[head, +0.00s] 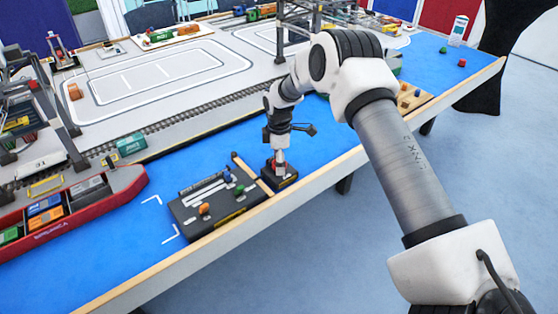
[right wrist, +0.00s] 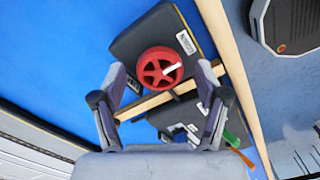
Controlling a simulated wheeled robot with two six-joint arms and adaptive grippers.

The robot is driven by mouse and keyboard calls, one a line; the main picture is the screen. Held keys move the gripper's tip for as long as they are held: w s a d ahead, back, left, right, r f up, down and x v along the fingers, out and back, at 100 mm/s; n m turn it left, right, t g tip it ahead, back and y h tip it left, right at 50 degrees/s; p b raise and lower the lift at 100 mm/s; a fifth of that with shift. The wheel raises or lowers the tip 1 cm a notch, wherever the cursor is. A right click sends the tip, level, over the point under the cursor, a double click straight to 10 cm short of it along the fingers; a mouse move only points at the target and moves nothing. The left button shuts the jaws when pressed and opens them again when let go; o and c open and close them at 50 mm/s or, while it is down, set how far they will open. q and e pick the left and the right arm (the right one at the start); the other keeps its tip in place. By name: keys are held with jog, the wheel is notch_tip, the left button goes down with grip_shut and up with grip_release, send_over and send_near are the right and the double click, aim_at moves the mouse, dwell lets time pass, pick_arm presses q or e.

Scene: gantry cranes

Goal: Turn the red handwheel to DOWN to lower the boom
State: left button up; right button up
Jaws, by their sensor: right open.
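The red handwheel (right wrist: 160,67) has spokes and a white pointer mark, and sits on a dark box (right wrist: 180,20) with a small label. In the head view the same box (head: 290,181) stands at the table's front edge, with my right gripper (head: 279,166) pointing down over it and hiding most of the wheel. My right gripper is open; in the right wrist view its fingertips (right wrist: 160,68) lie to either side of the wheel. I cannot tell whether they touch it. The label wording is too small to read. My left gripper is out of view.
A dark lever panel (head: 190,215) with an orange and a blue knob lies left of the box, with a wooden bar (head: 243,167) between them. A red ship (head: 100,210) with containers is at left. A gantry crane (head: 292,20) stands behind. Blue table surface is clear around the panel.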

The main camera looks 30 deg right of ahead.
notch_tip(320, 180, up, 12)
dwell(0.3)
jog(key=shift+f, duration=0.1)
dwell(1.4)
